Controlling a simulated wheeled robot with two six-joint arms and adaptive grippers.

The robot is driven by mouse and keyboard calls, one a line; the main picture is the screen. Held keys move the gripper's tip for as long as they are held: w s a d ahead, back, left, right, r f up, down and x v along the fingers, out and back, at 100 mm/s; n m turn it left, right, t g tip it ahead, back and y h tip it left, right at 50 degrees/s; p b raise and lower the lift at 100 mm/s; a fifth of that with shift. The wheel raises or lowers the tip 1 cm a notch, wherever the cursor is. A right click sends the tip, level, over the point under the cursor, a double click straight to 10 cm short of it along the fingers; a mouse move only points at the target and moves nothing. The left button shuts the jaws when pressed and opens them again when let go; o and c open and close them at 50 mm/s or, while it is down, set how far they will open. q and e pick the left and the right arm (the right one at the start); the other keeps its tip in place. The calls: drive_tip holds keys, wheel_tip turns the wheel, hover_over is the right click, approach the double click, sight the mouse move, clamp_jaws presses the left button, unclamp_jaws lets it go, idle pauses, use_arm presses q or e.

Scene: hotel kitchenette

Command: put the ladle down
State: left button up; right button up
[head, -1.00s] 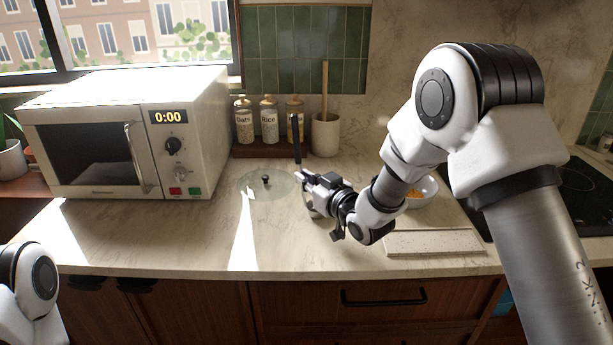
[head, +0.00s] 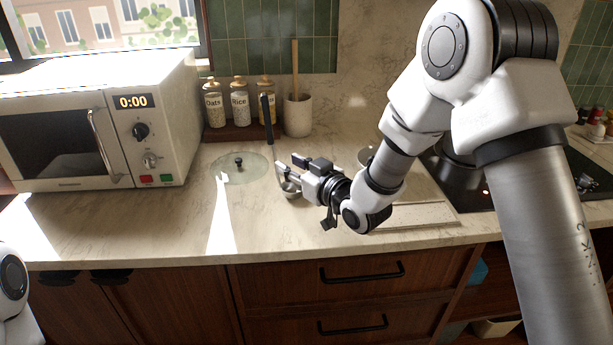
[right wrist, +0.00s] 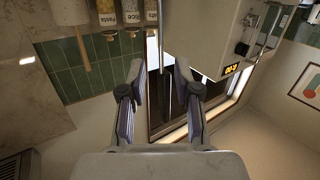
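The ladle stands nearly upright on the counter in the head view, its black handle (head: 268,122) up and its silver bowl (head: 291,190) low at the counter top. I cannot tell what holds it upright. My right gripper (head: 286,168) is beside the ladle's stem with its fingers apart. In the right wrist view the fingers (right wrist: 160,75) are spread, and a thin stem with a dark handle (right wrist: 167,92) shows in the gap, not visibly touched by either finger. My left gripper is out of view; only part of my left arm shows.
A glass lid (head: 232,170) lies left of the ladle. Labelled jars (head: 240,105) and a utensil crock (head: 298,117) stand behind. The microwave (head: 90,130) is at left. A pale board (head: 410,215) and a partly hidden bowl (head: 366,156) are at right. The front counter is clear.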

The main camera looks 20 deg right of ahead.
drive_tip(key=v, duration=0.7)
drive_tip(key=shift+b, duration=0.4)
